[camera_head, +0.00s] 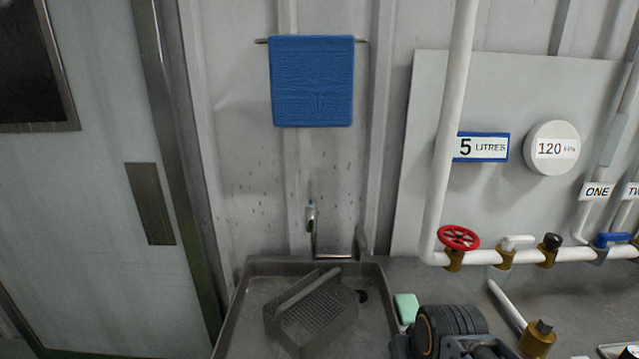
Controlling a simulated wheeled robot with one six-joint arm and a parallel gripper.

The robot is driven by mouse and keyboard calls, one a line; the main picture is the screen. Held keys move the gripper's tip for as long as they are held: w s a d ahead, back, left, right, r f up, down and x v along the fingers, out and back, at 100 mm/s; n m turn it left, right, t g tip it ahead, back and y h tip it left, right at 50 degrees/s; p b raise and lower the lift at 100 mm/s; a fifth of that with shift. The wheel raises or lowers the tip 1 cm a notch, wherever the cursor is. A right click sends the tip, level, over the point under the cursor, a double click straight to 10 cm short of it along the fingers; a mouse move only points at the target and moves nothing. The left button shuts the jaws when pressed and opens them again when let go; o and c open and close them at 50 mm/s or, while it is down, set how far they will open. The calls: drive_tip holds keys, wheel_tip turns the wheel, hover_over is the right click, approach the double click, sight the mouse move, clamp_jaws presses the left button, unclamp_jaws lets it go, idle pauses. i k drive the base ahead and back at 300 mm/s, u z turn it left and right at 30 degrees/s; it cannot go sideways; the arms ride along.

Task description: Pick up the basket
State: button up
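The basket (312,312) is dark grey with a perforated, grid-like panel and a raised bar along its upper left side. It sits tilted in the grey sink (256,293) at the bottom centre of the head view. A black ribbed part with an orange ring shows at the bottom edge, right of the sink, and looks like part of my arm. It is apart from the basket. No gripper fingertips can be made out, and nothing is seen touching the basket.
A tap (312,225) stands behind the sink, and a green block (406,308) lies at its right edge. White pipes with a red valve wheel (458,237) and a blue handle (611,239) run along the right. A blue towel (312,81) hangs above. A door (100,200) is left.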

sight(305, 318)
drive_tip(key=k, duration=0.5)
drive_tip(key=z, duration=2.35)
drive_tip(key=k, duration=1.65)
drive_tip(key=u, duration=1.95)
drive_tip(key=i, duration=1)
drive_tip(key=u, duration=0.05)
